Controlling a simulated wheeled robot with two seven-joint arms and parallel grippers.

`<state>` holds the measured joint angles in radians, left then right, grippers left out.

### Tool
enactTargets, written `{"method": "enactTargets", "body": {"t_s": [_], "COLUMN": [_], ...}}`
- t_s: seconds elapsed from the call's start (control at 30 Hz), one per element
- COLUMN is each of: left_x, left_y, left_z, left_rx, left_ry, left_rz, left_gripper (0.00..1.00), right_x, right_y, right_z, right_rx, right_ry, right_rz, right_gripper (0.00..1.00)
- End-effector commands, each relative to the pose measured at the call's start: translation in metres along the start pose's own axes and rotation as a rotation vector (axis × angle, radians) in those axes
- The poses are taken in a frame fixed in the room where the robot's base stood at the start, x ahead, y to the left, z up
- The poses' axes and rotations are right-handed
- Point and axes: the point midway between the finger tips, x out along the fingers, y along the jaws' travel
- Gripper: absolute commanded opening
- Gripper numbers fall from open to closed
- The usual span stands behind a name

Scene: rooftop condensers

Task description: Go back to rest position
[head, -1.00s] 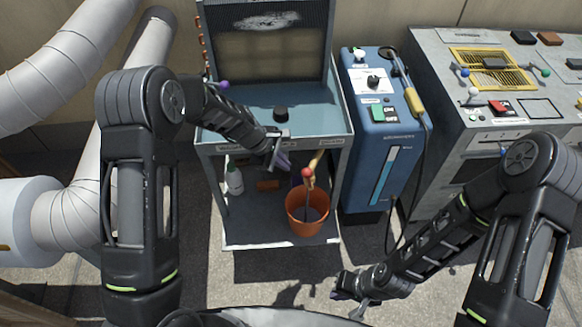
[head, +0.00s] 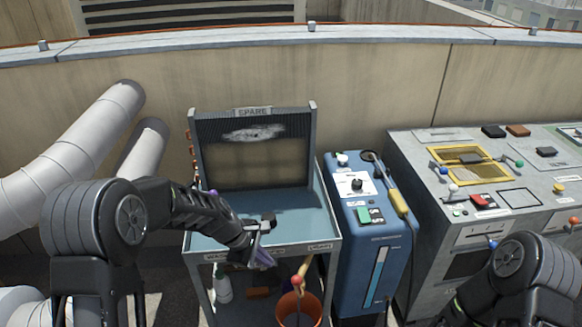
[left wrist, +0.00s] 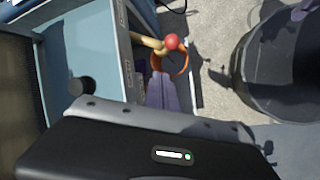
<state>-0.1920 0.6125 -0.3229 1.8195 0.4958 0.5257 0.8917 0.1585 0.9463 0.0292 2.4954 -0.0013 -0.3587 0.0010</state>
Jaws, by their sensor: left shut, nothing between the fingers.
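In the left wrist view the shut purple fingers (left wrist: 160,92) show beside the orange bucket (left wrist: 184,62) and a red ball-ended handle (left wrist: 172,41). My right arm comes in at the lower right of the head view, but its gripper is below the picture edge.
The orange bucket also shows in the head view (head: 298,310) on the cart's lower shelf, with a white bottle (head: 222,288) to its left. A blue machine (head: 365,245) and a grey control bench (head: 430,195) stand to the right. White ducts (head: 75,150) run at left.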

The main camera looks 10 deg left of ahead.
Motion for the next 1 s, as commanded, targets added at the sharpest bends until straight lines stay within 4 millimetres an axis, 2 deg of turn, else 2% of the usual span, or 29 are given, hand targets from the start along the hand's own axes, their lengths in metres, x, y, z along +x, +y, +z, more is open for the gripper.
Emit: {"method": "enactTargets", "body": {"t_s": [0.17, 0.23, 0.3, 0.37, 0.47, 0.6, 0.7, 0.83, 0.9, 1.0], "left_x": [0.0, 0.001, 0.013, 0.034, 0.068, 0.1, 0.106, 0.105, 0.104, 0.105], "left_y": [0.004, 0.009, -0.002, -0.028, -0.09, -0.186, -0.247, -0.3, -0.317, -0.325], "left_z": [-0.004, -0.014, -0.02, -0.022, -0.017, 0.011, 0.039, 0.067, 0.074, 0.073], "left_rx": [0.061, 0.157, 0.323, 0.51, 0.811, 1.135, 1.251, 1.261, 1.238, 1.207], "left_ry": [0.017, 0.062, 0.122, 0.168, 0.192, 0.119, 0.025, -0.086, -0.125, -0.139], "left_rz": [0.017, 0.045, 0.049, 0.021, -0.045, -0.107, -0.122, -0.142, -0.156, -0.165], "left_gripper": [0.0, 0.0, 0.0, 0.0, 0.0, 0.0, 0.0, 0.0, 0.0, 0.0], "right_x": [0.0, 0.0, 0.0, -0.001, -0.003, -0.007, -0.009, -0.011, -0.012, -0.013], "right_y": [0.0, 0.0, 0.0, 0.0, -0.001, -0.003, -0.004, -0.004, -0.005, -0.005], "right_z": [0.0, 0.0, 0.0, 0.0, 0.0, 0.0, 0.0, 0.0, 0.0, 0.0], "right_rx": [0.0, 0.0, 0.0, 0.0, 0.0, 0.0, 0.0, 0.0, 0.0, 0.0], "right_ry": [0.0, 0.0, 0.0, 0.0, 0.0, -0.001, -0.001, -0.001, -0.001, -0.001], "right_rz": [0.0, 0.0, 0.0, 0.0, 0.0, 0.0, 0.0, 0.0, 0.0, 0.0], "right_gripper": [0.0, 0.0, 0.0, 0.0, 0.0, 0.0, 0.0, 0.0, 0.0, 0.0]}}
